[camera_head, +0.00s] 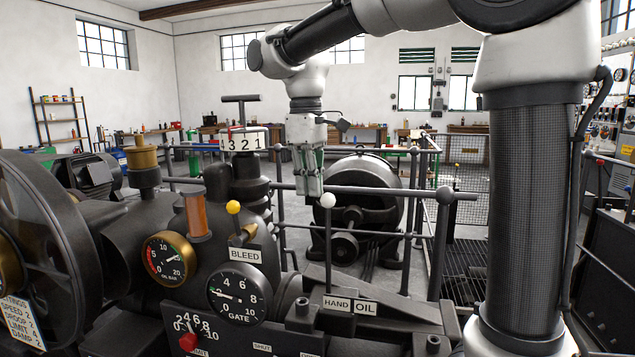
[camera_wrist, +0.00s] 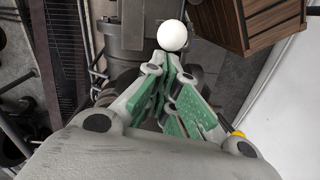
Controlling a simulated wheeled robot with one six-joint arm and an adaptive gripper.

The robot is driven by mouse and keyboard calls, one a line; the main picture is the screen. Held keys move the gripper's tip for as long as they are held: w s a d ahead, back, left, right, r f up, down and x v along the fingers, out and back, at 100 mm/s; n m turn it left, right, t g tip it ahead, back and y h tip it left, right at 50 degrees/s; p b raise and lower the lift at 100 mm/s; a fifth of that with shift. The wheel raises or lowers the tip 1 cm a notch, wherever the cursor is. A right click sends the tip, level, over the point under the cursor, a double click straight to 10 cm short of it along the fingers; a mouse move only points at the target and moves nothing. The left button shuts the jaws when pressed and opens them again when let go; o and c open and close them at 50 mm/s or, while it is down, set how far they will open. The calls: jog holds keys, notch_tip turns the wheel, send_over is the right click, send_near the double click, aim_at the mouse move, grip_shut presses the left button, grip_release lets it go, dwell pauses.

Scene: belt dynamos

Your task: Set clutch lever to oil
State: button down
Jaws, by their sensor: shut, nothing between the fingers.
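The clutch lever has a white ball knob (camera_head: 328,200) on a thin upright stem. The stem comes down behind the HAND plate (camera_head: 337,303), left of the OIL plate (camera_head: 365,307), so it stands nearer HAND. My gripper (camera_head: 309,190) points down just left of the ball in the head view, its fingers together and empty. In the wrist view the white ball (camera_wrist: 173,36) shows just beyond the fingertips (camera_wrist: 166,68). I cannot tell whether they touch it. The stem is hidden in the wrist view.
A yellow-knobbed BLEED lever (camera_head: 233,208) stands left of my gripper. Round gauges (camera_head: 238,294) and a red knob (camera_head: 188,342) are on the machine front. A grey railing (camera_head: 385,191) runs behind the white ball. A large dark flywheel (camera_head: 45,250) is at far left.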

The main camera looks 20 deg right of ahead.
jog(key=s+d+f+t+y, duration=0.1)
jog(key=s+d+f+y, duration=0.1)
jog(key=s+d, duration=0.3)
jog(key=s+d+f+t+y, duration=0.2)
jog(key=s+d, duration=0.3)
jog(key=d, duration=0.6)
jog(key=shift+s+y, duration=0.3)
jog(key=shift+s, duration=0.05)
jog(key=shift+f, duration=0.1)
jog(key=shift+a, duration=0.1)
jog(key=w+v, duration=0.1)
jog(key=v, duration=1.1)
jog(key=shift+w+a+r, duration=0.15)
jog(key=shift+a+r, duration=0.1)
jog(key=shift+a, duration=0.1)
